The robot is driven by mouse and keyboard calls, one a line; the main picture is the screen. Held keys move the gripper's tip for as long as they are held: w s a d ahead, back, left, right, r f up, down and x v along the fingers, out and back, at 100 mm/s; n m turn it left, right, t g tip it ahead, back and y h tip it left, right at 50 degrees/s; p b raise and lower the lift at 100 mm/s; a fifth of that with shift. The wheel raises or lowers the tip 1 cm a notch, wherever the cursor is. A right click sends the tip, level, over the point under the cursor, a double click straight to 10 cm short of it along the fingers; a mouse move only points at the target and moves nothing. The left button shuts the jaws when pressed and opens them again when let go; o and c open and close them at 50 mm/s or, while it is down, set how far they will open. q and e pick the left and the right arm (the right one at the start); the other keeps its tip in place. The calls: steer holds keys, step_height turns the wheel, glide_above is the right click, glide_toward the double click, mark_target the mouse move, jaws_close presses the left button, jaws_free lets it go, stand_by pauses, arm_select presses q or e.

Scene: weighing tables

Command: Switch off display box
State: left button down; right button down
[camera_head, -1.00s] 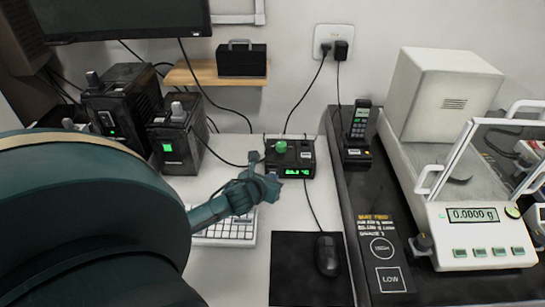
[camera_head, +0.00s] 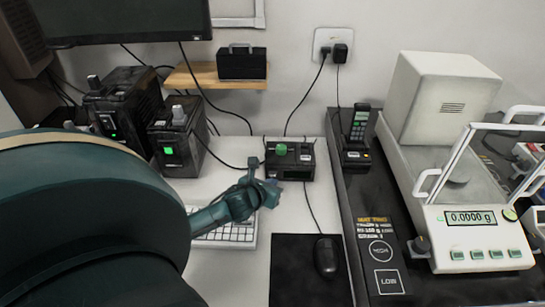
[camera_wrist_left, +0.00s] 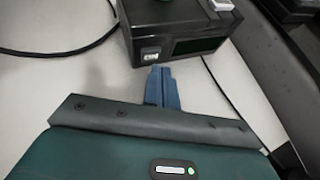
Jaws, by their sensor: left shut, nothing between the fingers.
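The display box (camera_head: 301,162) is a small black box with a green knob on top, on the white table left of the black scale mat. Its front display is dark. In the left wrist view the box (camera_wrist_left: 175,32) shows at the top, with a dark screen and a small pale button at its lower left front. My left gripper (camera_head: 270,188) is shut and empty, just in front of the box's left front side. In the left wrist view its blue fingertips (camera_wrist_left: 159,72) are together just below the button; whether they touch the box I cannot tell. My right gripper is out of view.
A white keyboard (camera_head: 228,236) lies partly under my left arm. A mouse (camera_head: 326,256) rests on a black pad (camera_head: 291,272). Two black units (camera_head: 176,150) with green lights stand at left. A handset (camera_head: 358,130) and a balance (camera_head: 478,240) stand at right. Cables run behind the box.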

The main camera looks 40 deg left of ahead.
arm_select(q)
steer(key=shift+d, duration=0.1)
steer(key=shift+s+d+p, duration=0.55)
steer(key=shift+s+d, duration=0.4)
steer(key=shift+s, duration=0.2)
steer(key=shift+s+d+p, duration=0.5)
steer(key=shift+s+d, duration=0.4)
steer(key=shift+s, duration=0.25)
